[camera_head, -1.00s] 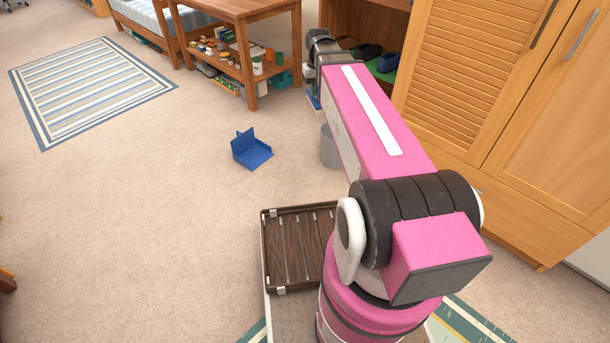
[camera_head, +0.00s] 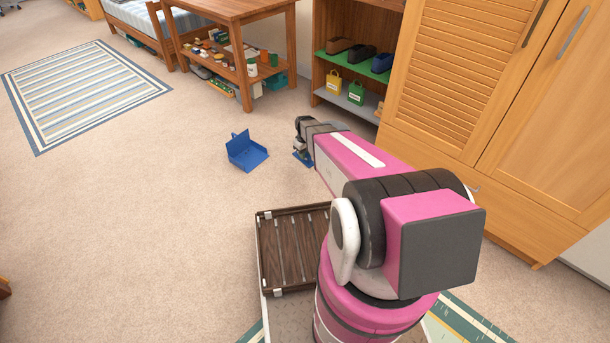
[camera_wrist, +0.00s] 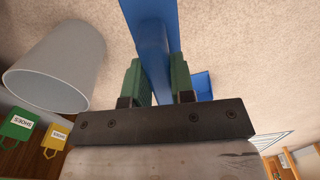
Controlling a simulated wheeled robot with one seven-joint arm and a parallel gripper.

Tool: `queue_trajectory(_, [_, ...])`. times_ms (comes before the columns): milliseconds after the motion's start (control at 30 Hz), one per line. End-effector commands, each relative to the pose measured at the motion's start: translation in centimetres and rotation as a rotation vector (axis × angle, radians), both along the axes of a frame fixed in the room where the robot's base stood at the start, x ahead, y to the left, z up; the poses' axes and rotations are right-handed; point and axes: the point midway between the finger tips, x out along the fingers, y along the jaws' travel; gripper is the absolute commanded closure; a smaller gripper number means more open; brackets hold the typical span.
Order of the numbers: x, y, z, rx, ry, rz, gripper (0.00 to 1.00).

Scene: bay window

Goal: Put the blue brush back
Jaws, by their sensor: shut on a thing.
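The blue brush (camera_head: 301,160) is in my gripper (camera_head: 302,150), low beside the dustpan in the head view. In the wrist view its blue handle (camera_wrist: 150,45) runs between the two green fingers of my gripper (camera_wrist: 157,82), which are shut on it. A blue dustpan (camera_head: 246,154) lies on the carpet to the left of my gripper. A blue piece, likely the dustpan (camera_wrist: 203,86), shows past the right finger in the wrist view. I cannot tell whether the brush touches the floor.
A grey bin (camera_wrist: 62,65) stands close by in the wrist view; my arm hides it in the head view. A shelf unit (camera_head: 333,95) with shoes and small bags stands behind. A wooden table (camera_head: 235,12) is at the back. Carpet left of the dustpan is clear.

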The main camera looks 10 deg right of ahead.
Motion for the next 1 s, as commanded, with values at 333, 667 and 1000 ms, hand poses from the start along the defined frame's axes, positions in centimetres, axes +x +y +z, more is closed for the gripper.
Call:
queue_trajectory(333, [-1.1,0.0,-11.7,0.0,0.001,0.097,1.0])
queue_trajectory(667, [-1.5,0.0,-13.0,0.0,0.0,0.111,1.0])
queue_trajectory(1000, [-1.7,-0.2,-13.2,0.0,0.0,0.11,1.0])
